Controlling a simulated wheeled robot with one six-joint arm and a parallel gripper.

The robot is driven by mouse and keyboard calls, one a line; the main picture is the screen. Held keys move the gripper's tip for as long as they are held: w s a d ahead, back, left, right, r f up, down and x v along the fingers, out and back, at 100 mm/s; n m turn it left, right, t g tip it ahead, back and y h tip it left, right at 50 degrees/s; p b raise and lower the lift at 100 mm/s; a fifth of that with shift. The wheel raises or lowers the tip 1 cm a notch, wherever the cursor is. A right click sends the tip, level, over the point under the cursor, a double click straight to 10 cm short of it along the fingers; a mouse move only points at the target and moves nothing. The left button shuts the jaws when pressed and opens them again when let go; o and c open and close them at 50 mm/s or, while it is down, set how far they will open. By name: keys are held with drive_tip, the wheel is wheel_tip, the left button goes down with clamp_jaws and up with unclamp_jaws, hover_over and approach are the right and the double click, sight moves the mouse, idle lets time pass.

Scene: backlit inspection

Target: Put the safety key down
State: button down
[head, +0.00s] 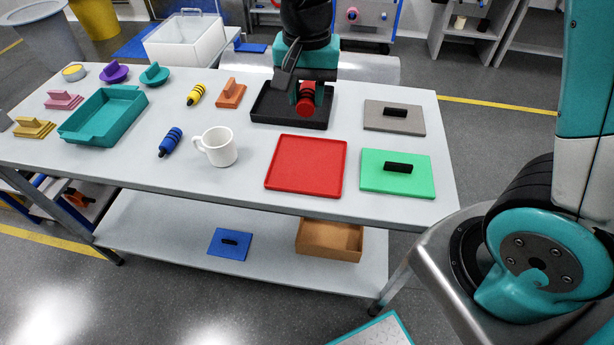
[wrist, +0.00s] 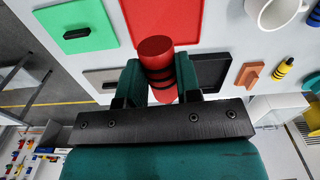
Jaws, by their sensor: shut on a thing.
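The safety key appears to be the red cylinder with black bands (head: 306,101). My gripper (head: 303,92) is shut on it, with the red end facing the head camera. In the wrist view the red key (wrist: 155,48) sits between the two teal fingers of my gripper (wrist: 159,78). In the head view the key overlaps the black tray (head: 262,114), whose edge also shows behind it in the wrist view (wrist: 226,60). I cannot tell whether the key touches the tray.
A red tray (head: 306,163) lies in front of the black tray. A grey plate (head: 394,124) and a green plate (head: 376,179) with black handles are to the right. An orange block (head: 231,94), yellow cylinder (head: 195,95), blue cylinder (head: 171,142) and white mug (head: 220,149) are left.

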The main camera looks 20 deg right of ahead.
sight(304, 180)
drive_tip(key=shift+s+a+r+m, duration=0.3)
drive_tip(key=shift+s+a+r, duration=0.05)
drive_tip(key=shift+s+a, duration=0.1)
drive_tip(key=shift+s, duration=0.05)
wheel_tip(304, 180, down, 19)
drive_tip(key=shift+f+p, duration=0.15)
drive_tip(key=shift+p, duration=0.25)
drive_tip(key=shift+f, duration=0.2)
drive_tip(key=c, duration=0.8)
unclamp_jaws()
drive_tip(key=shift+r, duration=0.15)
